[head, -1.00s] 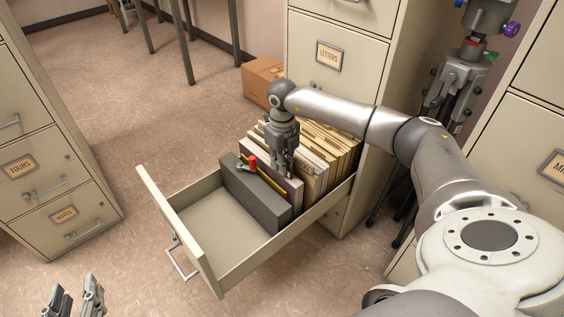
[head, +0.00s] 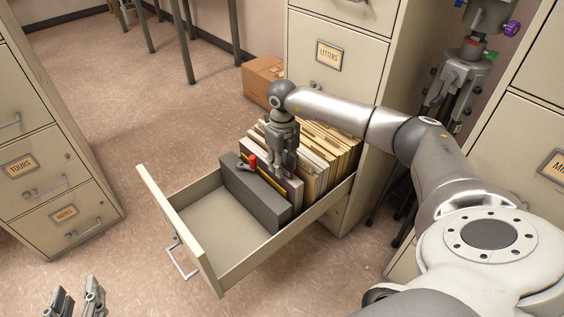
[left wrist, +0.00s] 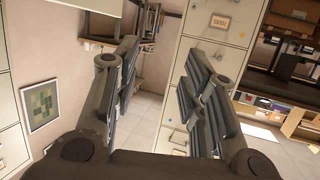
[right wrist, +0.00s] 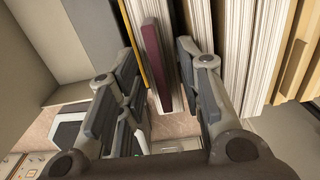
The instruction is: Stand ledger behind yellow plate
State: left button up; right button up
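The ledger (right wrist: 158,65) looks like a slim maroon book, standing on edge between the fingers of my right gripper (right wrist: 160,78) in the right wrist view. Small gaps seem to show between finger pads and ledger. The yellow plate (right wrist: 133,42) is a thin upright strip left of the ledger; in the head view (head: 264,179) it lies along the back of a grey block (head: 250,203). My right gripper (head: 284,168) points down into the open drawer, hiding part of the ledger. My left gripper (head: 76,302) is open and empty, low at the left, away from the drawer.
The drawer (head: 178,222) has bare floor in front of the block. Several upright folders (head: 325,150) fill its rear. A small red-topped item (head: 252,161) sits at the block's top. A cardboard box (head: 262,80) stands behind. Cabinets stand left and right.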

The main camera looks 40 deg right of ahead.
jog(key=shift+r, duration=0.2)
